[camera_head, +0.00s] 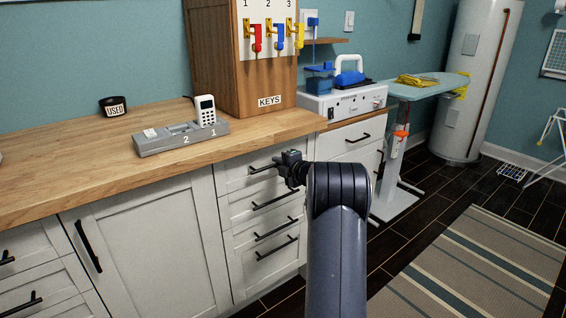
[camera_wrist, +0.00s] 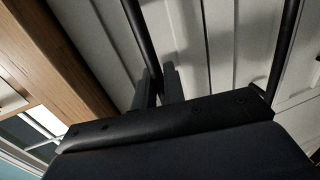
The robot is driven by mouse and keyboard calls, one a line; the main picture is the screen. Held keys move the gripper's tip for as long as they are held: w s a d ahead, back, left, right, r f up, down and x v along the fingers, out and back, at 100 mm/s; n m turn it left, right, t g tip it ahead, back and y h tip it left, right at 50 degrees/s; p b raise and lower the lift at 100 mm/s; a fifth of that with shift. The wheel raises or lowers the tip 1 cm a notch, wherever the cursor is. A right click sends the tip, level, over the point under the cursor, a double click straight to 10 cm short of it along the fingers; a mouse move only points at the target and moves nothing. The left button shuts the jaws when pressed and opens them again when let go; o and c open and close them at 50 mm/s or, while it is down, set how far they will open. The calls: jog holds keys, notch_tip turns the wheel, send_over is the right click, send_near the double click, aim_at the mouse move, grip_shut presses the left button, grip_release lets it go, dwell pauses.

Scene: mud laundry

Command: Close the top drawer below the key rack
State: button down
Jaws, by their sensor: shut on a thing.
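The key rack (camera_head: 225,65) is a wooden box on the counter with a white front, a "KEYS" label and red, blue and yellow keys on hooks. The top drawer (camera_head: 232,182) below it is white with a black bar handle (camera_head: 262,168). My gripper (camera_head: 281,166) is at the right part of that handle and shut on it. In the wrist view my two dark fingers (camera_wrist: 158,88) stand close together, with a black bar running down between them. The drawer front looks near flush with the cabinet; the arm hides its right end, and I cannot tell any small gap.
Several drawers with black handles (camera_head: 275,227) lie below, and a cabinet door (camera_head: 150,245) is at left. The wooden counter (camera_head: 60,160) overhangs the drawers and holds a grey numbered dock (camera_head: 180,138). An ironing board (camera_head: 428,86) and striped rug (camera_head: 470,270) are at right.

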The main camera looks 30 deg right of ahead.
jog(key=shift+w+r, duration=0.1)
jog(key=shift+r, duration=0.05)
jog(key=c, duration=1.6)
grip_release()
jog(key=shift+w, duration=0.15)
jog(key=a+p+v, duration=0.1)
jog(key=v, duration=0.9)
jog(key=shift+s+d, duration=0.45)
jog(key=shift+w, duration=0.1)
